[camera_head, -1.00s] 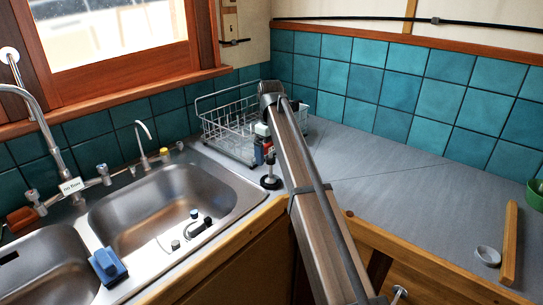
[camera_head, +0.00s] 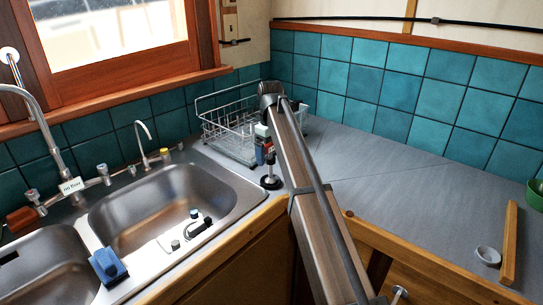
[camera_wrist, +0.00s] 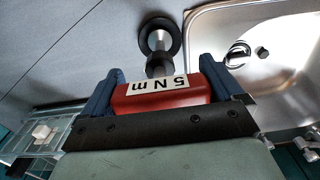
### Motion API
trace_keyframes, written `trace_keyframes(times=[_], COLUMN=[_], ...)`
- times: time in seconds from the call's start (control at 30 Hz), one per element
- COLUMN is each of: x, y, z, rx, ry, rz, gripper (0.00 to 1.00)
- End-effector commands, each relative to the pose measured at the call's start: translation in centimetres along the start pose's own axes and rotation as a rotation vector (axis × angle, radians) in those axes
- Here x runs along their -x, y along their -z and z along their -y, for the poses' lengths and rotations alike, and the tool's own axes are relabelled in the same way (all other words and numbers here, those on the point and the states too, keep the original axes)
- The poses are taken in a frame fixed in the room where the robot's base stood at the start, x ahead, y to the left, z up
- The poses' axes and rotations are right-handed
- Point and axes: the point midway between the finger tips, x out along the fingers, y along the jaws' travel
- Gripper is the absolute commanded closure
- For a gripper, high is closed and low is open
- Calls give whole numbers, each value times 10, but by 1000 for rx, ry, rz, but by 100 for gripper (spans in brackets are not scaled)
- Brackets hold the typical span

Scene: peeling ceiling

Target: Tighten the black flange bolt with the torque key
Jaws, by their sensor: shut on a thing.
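My gripper (camera_wrist: 162,68) has blue fingers shut on the red torque key (camera_wrist: 135,102), whose white label reads 5 N m upside down in the wrist view. A dark and silver shaft runs from the key toward the black flange bolt (camera_wrist: 174,32), a round black disc. In the head view the red key (camera_head: 269,153) is partly hidden by my arm, above the flange bolt (camera_head: 271,183) on the grey counter beside the sink. The shaft appears in line with the disc. I cannot tell whether the key's tip is seated on the bolt.
The steel sink (camera_head: 225,188) lies left, with small dark parts in its basin. A blue block (camera_head: 108,265) sits on its divider. A wire dish rack (camera_head: 222,133) stands behind my gripper. The counter to the right is clear up to a grey ring (camera_head: 488,256) and wooden bar (camera_head: 510,245).

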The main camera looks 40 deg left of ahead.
Motion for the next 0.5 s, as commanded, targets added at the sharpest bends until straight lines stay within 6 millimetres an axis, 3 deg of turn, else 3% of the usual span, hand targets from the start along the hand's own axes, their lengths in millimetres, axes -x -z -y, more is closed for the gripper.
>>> trace_keyframes(times=[0.5], x=[8], y=[0], z=[0], rx=[0], ry=[0], rz=[0], gripper=[60])
